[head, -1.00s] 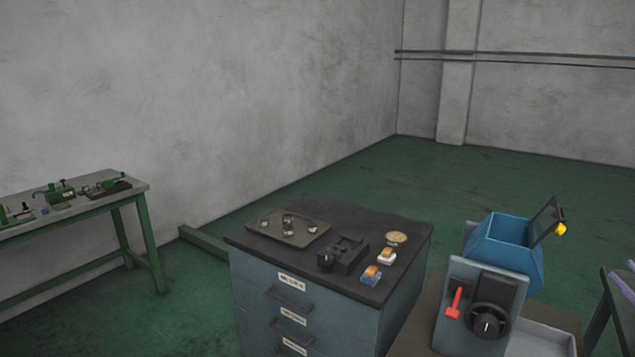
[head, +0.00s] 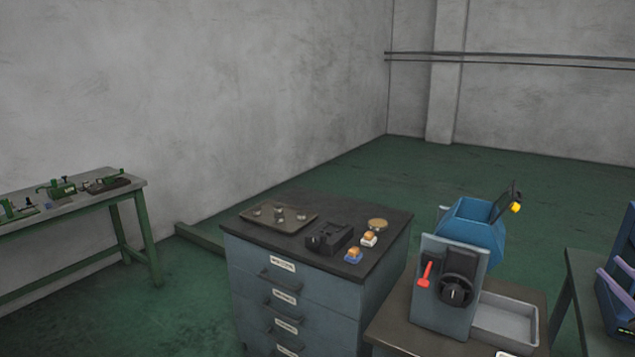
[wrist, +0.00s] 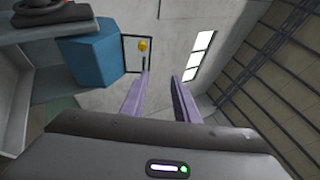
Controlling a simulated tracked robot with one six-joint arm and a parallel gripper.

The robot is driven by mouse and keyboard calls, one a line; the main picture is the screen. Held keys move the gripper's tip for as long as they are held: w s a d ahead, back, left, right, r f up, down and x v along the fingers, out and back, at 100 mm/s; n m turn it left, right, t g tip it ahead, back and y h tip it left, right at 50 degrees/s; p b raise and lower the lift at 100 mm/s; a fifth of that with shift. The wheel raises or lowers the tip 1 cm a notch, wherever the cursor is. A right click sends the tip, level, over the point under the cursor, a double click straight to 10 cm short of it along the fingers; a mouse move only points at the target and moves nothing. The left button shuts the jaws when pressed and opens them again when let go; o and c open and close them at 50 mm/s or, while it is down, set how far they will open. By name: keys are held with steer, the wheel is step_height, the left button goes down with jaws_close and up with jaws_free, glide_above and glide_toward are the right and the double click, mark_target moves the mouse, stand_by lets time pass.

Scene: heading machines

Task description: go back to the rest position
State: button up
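My gripper (wrist: 159,100) shows in the wrist view as two pale purple fingers standing apart, with nothing between them. It is open and empty. Beyond its fingers are a grey wall and bright windows. A blue hopper (wrist: 97,58) with a yellow knob (wrist: 144,44) is to the left of the fingers, apart from them. In the head view, pale purple pieces (head: 617,281) show at the right edge; I cannot tell whether they are my fingers.
A grey drawer cabinet (head: 290,275) carries a tray (head: 300,213), a black fixture (head: 328,238) and small parts. Right of it, a machine with a blue hopper (head: 470,228) and red lever (head: 424,275) stands beside a metal tray (head: 510,322). A green-legged bench (head: 75,205) is at left. Green floor behind is clear.

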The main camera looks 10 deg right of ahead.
steer(key=w+a+f+m+g+h, duration=0.1)
steer(key=w+f+m+g, duration=0.1)
steer(key=f, duration=0.5)
steer(key=w+a+f+m+g+h, duration=0.1)
steer(key=f+m+g+h, duration=0.1)
steer(key=f, duration=0.4)
steer(key=w+a+f+n+g+y, duration=0.15)
steer(key=a+g, duration=0.25)
steer(key=a, duration=0.5)
steer(key=w+a+f+n+g, duration=0.1)
steer(key=a+f+g, duration=0.25)
steer(key=a, duration=0.55)
steer(key=s+a+r+n+g+h, duration=0.1)
steer(key=s+a+r+n, duration=0.4)
steer(key=a, duration=1)
steer(key=s+a+r+n+g+h, duration=0.2)
steer(key=s+a+r+n, duration=0.3)
steer(key=a, duration=1)
steer(key=s+a+r+n+g+h, duration=0.2)
steer(key=s+a+r+n, duration=0.3)
steer(key=a, duration=1)
steer(key=s+n+h, duration=0.1)
steer(key=s+n, duration=0.1)
steer(key=n, duration=0.1)
steer(key=shift+s+a, duration=0.15)
steer(key=shift+s, duration=0.1)
